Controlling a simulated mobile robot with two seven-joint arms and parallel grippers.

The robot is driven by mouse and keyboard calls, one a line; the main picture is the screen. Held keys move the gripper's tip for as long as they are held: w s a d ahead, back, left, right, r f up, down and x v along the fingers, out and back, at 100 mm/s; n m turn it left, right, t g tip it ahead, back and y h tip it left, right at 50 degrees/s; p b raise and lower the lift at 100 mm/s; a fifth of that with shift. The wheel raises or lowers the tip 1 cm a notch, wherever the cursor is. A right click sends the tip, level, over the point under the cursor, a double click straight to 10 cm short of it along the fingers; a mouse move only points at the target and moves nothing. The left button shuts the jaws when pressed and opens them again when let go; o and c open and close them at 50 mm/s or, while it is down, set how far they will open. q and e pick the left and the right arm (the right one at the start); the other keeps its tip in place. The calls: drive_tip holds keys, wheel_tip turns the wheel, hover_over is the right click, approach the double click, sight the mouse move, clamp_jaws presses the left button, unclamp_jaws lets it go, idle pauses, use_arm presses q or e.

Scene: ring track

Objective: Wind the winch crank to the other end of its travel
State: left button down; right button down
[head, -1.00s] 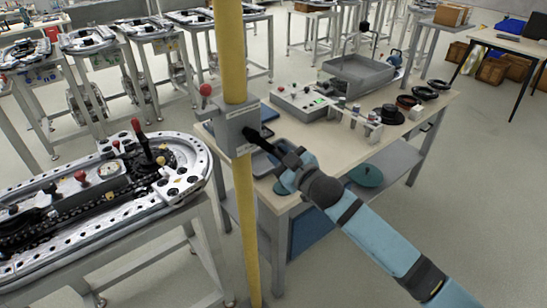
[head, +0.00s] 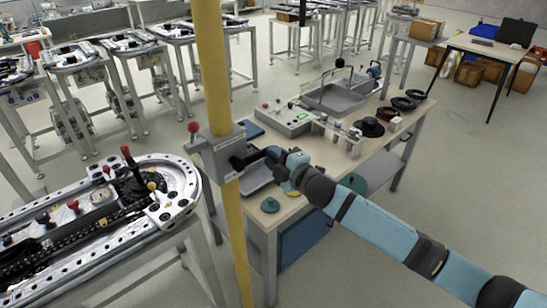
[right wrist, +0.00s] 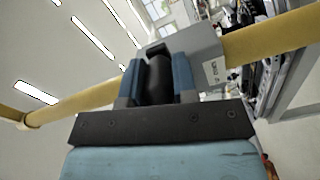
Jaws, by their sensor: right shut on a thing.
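The winch is a grey box (head: 216,154) on a yellow post, with a red-knobbed lever (head: 193,128) on its left. A black crank part (head: 240,162) sticks out of the box's right side. My right gripper (head: 270,160) reaches in from the right and is at this crank. In the right wrist view, its two blue fingers (right wrist: 160,78) are shut on the crank's black grip (right wrist: 158,80), with the grey box (right wrist: 195,48) just beyond. The crank arm behind the grip is mostly hidden. My left gripper is not in view.
The yellow post (head: 211,70) stands upright close by the arm. A ring track (head: 95,230) with levers lies on a stand at left. A workbench (head: 290,195) with a control box (head: 288,120), grey tray and black rings stands behind my right arm. Floor at lower right is clear.

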drive_tip(key=shift+r+n+p, duration=0.3)
drive_tip(key=shift+r+n, duration=0.2)
drive_tip(key=shift+r, duration=0.05)
drive_tip(key=c, duration=0.9)
unclamp_jaws()
